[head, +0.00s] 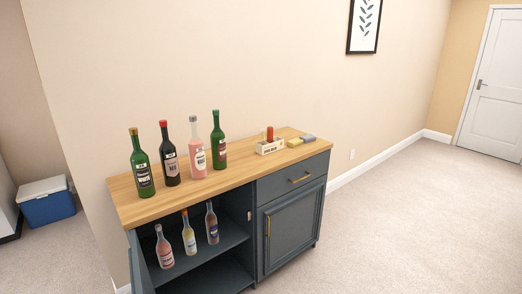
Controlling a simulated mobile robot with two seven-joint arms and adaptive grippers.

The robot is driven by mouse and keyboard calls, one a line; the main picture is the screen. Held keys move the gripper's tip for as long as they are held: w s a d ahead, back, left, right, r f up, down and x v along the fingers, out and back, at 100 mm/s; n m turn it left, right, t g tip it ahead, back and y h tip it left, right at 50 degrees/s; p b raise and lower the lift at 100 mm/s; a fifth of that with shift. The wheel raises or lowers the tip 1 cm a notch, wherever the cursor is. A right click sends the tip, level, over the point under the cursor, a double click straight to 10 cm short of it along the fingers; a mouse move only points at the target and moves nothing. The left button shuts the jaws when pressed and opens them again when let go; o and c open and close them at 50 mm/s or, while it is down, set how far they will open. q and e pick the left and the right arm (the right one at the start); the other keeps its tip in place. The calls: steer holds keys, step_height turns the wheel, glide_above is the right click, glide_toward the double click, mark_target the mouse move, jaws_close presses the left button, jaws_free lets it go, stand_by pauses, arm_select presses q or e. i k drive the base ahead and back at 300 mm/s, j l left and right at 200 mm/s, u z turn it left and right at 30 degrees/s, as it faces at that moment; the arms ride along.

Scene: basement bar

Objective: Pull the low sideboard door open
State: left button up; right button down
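The low sideboard (307,180) is dark blue-grey with a wooden top and stands against the wall in the head view. Its left compartment (220,240) is exposed, with bottles on the inner shelf. A door panel (140,266) stands swung outward at the left end, seen nearly edge-on and cut off by the bottom of the picture. The right door (290,232) is shut and has an upright brass handle (268,227). Above it is a shut drawer (293,178) with a brass pull. Neither of my grippers is in view.
Several bottles (219,143) stand on the top's left part. A small crate (270,147) and yellow and grey blocks (307,138) sit at its right. A blue cooler (47,204) is at far left. Carpet (410,220) to the right is clear.

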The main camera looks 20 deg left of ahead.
mark_target(286, 225)
steer(key=k+j+u, duration=0.2)
steer(key=u, duration=0.15)
steer(key=k+j+u, duration=0.2)
steer(key=j+u, duration=0.45)
steer(key=j, duration=0.2)
steer(key=l, duration=1.15)
steer(key=i+l, duration=0.1)
steer(key=l, duration=1)
steer(key=i+l+z, duration=0.1)
steer(key=i+l, duration=0.75)
steer(key=i+j, duration=0.1)
steer(key=i, duration=0.75)
